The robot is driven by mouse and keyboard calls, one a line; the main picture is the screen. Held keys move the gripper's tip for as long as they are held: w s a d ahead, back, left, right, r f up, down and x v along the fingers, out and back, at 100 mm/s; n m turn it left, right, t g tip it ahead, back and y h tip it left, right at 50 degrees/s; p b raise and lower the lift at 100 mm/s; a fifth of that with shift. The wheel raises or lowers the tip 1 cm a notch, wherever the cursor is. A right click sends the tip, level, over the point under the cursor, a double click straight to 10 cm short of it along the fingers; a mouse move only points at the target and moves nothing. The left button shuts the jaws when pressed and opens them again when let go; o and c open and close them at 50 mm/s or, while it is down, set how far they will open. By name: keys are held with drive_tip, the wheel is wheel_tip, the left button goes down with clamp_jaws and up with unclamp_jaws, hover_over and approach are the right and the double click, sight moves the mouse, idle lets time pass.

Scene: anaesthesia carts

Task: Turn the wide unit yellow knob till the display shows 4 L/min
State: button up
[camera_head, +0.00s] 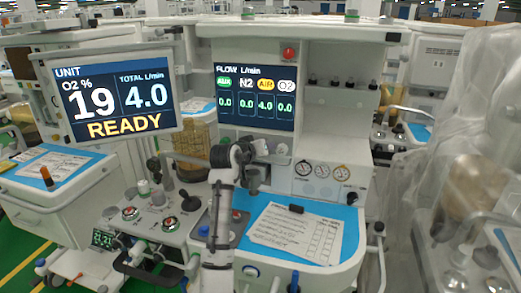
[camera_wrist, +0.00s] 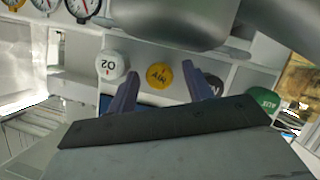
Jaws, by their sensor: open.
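The yellow AIR knob (camera_wrist: 159,76) shows in the wrist view, its label upside down. My gripper (camera_wrist: 160,70) is open, with one finger on each side of the knob in the picture; I see gaps between fingers and knob, and no contact. In the head view my gripper (camera_head: 258,150) is at the panel under the flow display, and the arm hides the knobs there. The flow display (camera_head: 254,98) reads 4.0 under the yellow AIR label and 0.0 under the others. The unit display (camera_head: 112,98) reads total 4.0 L/min, O2 19 and READY.
A white O2 knob (camera_wrist: 111,66) is left of the yellow knob, a dark knob (camera_wrist: 214,84) right, partly hidden by a finger, and a green AUX knob (camera_wrist: 262,103) farther right. Gauges (camera_head: 322,171) are right of my gripper. A paper sheet (camera_head: 297,234) lies on the blue worktop.

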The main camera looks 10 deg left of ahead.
drive_tip(key=shift+s, duration=0.1)
drive_tip(key=b+v, duration=0.3)
drive_tip(key=v, duration=1)
drive_tip(key=shift+s+b, duration=0.3)
drive_tip(key=shift+s, duration=0.05)
drive_tip(key=shift+a+r, duration=0.1)
drive_tip(key=shift+r, duration=0.1)
